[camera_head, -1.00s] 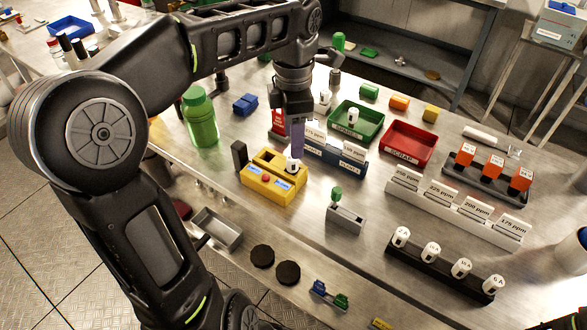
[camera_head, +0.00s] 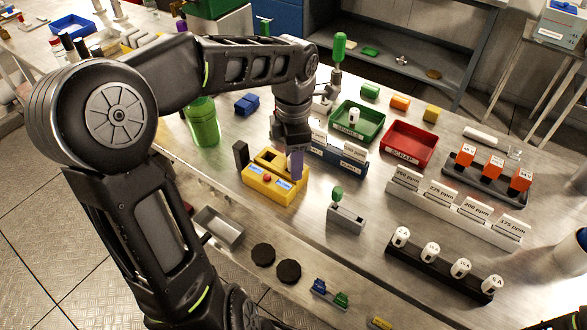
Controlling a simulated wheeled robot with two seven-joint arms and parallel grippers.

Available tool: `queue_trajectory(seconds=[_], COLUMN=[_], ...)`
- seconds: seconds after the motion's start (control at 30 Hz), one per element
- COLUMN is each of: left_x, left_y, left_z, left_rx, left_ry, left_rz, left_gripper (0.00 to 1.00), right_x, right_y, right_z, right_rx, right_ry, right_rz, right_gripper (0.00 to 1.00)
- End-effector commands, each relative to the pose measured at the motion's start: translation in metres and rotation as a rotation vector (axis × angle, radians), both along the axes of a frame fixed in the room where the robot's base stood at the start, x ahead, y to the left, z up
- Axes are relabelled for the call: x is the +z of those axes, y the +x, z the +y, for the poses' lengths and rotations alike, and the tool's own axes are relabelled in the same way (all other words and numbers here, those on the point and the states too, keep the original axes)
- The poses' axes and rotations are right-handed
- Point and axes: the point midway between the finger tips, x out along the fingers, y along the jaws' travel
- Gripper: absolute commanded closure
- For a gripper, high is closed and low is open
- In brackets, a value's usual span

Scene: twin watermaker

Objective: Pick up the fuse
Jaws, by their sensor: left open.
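My left gripper (camera_head: 294,172) points down at the right end of the yellow tester (camera_head: 266,186), with one purple finger pad facing the camera. Its jaws are open. A white fuse stood at that end of the tester a second ago; the fingers and wrist now hide that spot, so I cannot tell whether they touch it. Another white fuse (camera_head: 354,117) stands in the green tray (camera_head: 376,119). Several white fuses with ampere labels, one marked 6 A (camera_head: 493,285), stand in the black rack (camera_head: 440,270) at lower right.
A blue card holder (camera_head: 340,164) stands close to the right of the gripper. The red scrap tray (camera_head: 430,146) and white ppm rack (camera_head: 455,217) are farther right. A grey block (camera_head: 346,218) with a green-topped piece stands in front. A green bottle (camera_head: 203,122) stands behind left.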

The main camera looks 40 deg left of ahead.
Motion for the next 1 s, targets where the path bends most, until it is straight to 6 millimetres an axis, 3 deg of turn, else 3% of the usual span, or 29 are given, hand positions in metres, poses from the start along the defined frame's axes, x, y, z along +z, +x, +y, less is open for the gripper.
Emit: queue_trajectory(seconds=[0.57, 1.0], left_x=[-0.0001, 0.0000], left_y=[0.0001, 0.0001], left_z=[0.0001, 0.0002], left_rx=[0.000, 0.000], left_ry=[0.001, 0.001], left_rz=[-0.001, -0.001], left_gripper=[0.51, 0.87], right_x=[-0.0001, -0.0001], right_y=[-0.0001, -0.0001], right_z=[0.0000, 0.0000], right_rx=[0.000, 0.000], right_ry=[0.000, 0.000], right_rz=[0.000, 0.000], right_gripper=[0.55, 0.55])
